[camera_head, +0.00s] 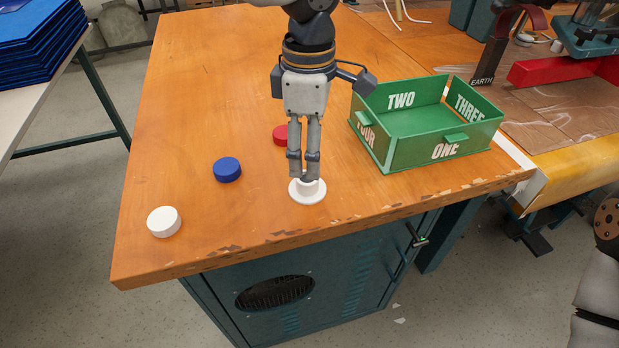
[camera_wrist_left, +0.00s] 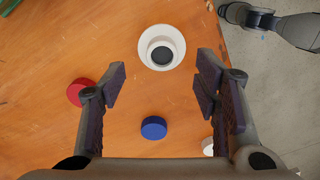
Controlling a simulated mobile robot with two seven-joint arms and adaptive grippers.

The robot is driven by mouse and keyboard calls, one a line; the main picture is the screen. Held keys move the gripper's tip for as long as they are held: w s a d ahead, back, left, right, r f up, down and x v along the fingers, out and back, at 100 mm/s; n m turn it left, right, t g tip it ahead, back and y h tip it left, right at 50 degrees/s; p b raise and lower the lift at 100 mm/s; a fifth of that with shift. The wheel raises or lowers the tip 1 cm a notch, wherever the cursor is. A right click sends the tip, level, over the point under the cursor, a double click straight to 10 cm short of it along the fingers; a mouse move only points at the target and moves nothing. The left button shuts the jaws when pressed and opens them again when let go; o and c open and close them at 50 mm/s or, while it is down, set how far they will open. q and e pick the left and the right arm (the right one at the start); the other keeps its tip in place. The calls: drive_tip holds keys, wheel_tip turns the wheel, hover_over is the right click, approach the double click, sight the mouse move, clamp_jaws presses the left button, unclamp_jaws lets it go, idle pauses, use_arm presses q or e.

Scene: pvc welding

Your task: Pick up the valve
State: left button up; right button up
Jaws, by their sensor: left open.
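The white valve (camera_head: 307,195) looks like a round flange with a raised collar. It rests on the wooden table near its front edge; in the left wrist view (camera_wrist_left: 162,63) its dark centre opening shows. My left gripper (camera_head: 304,176) points down just above it, and its fingertips partly hide the collar in the head view. In the left wrist view the gripper (camera_wrist_left: 162,78) has its fingers wide apart with nothing between them. The valve appears beyond the fingertips, centred between them. I cannot tell any contact. I do not make out my right gripper.
A green box (camera_head: 487,137) labelled with numbers stands right of the gripper on the table (camera_head: 210,90). A red cap (camera_head: 280,135) lies behind the gripper; a blue cap (camera_head: 227,169) and a white cap (camera_head: 164,221) lie to the left. The table's front edge is close.

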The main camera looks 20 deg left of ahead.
sight(307, 184)
use_arm(q)
drive_tip(key=f, duration=0.6)
drive_tip(key=shift+s+a, duration=0.2)
drive_tip(key=shift+r, duration=0.1)
drive_tip(key=c, duration=1.1)
